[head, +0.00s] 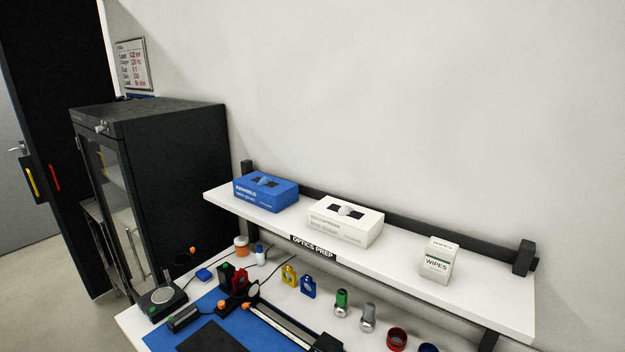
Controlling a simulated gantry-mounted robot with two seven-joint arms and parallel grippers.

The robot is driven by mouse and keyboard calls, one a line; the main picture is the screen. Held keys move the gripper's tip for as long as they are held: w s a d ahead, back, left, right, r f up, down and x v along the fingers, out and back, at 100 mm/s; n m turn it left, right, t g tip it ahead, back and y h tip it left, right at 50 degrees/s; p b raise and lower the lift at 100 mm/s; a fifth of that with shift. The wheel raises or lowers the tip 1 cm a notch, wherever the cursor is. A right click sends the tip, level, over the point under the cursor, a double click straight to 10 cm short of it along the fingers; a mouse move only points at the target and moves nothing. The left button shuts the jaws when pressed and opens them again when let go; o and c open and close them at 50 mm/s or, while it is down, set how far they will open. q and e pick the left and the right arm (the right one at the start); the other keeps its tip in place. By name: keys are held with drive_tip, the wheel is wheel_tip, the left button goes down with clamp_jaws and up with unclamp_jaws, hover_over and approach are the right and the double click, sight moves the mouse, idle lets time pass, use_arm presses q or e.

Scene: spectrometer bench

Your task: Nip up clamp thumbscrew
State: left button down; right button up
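Neither of my grippers is in view. The front of the bench is cut off by the lower edge of the picture.
A white shelf (400,262) overhangs the bench, carrying a blue box (266,192), a white box (345,222) and a wipes carton (439,261). A yellow holder (289,276), a blue holder (308,287) and a green-topped cylinder (341,302) stand below. A black cabinet (170,180) is at left.

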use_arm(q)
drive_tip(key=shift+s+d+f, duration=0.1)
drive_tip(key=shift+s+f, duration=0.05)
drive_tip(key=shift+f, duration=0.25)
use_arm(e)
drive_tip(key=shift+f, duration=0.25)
use_arm(q)
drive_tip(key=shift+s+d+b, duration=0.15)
drive_tip(key=shift+b, duration=0.55)
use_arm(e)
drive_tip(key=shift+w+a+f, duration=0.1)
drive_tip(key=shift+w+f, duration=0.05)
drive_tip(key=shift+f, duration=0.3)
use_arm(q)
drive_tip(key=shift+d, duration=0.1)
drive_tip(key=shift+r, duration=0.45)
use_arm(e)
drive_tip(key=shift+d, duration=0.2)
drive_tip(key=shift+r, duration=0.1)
